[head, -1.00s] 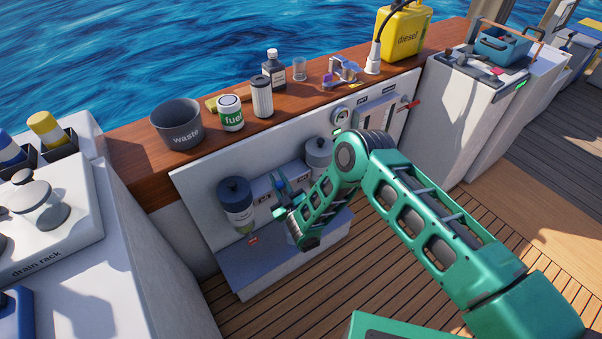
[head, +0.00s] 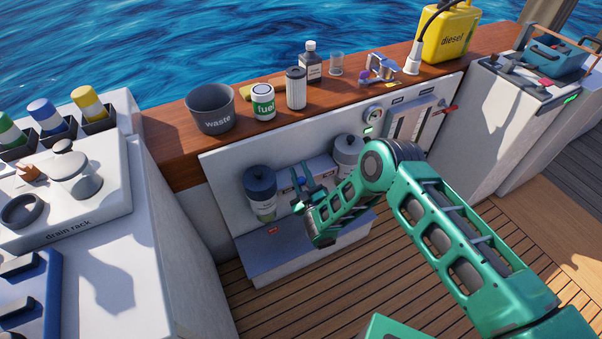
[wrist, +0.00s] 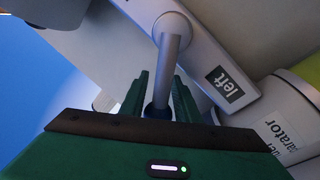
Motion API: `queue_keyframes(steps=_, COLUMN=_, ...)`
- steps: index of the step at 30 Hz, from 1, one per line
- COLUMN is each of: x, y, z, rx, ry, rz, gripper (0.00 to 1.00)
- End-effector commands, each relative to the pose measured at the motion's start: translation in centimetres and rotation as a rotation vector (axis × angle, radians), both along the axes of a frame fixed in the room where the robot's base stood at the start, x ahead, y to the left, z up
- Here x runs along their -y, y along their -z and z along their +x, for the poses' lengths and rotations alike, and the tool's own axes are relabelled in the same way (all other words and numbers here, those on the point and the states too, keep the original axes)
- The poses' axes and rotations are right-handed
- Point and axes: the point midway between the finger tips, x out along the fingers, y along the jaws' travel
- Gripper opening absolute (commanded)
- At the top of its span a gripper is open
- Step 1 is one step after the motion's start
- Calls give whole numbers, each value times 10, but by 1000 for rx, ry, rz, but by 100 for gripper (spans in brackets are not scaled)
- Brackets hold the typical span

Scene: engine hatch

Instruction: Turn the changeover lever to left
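The changeover lever (wrist: 173,50) is a grey metal rod on a round pivot, with a dark blue knob at its end. In the wrist view it runs down between the two green fingers of my gripper (wrist: 160,92). The fingers lie close on both sides of the knob end and appear shut on it. A "left" label (wrist: 226,84) is on the white plate to the right of the rod. In the head view my gripper (head: 304,190) is at the lever, between two filter bowls; the arm partly hides it.
The left filter bowl (head: 261,192) and the right one (head: 348,152) flank the lever closely. A grey step (head: 270,258) juts out below.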

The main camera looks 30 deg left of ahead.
Motion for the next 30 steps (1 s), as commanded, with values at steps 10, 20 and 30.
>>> queue_keyframes(steps=10, x=5, y=5, z=-1, rx=-5, ry=2, rz=-10, gripper=33)
queue_keyframes(steps=20, x=39, y=12, z=-35, rx=-9, ry=3, rz=-10, gripper=33)
queue_keyframes(steps=30, x=72, y=16, z=-71, rx=-6, ry=2, rz=-8, gripper=33)
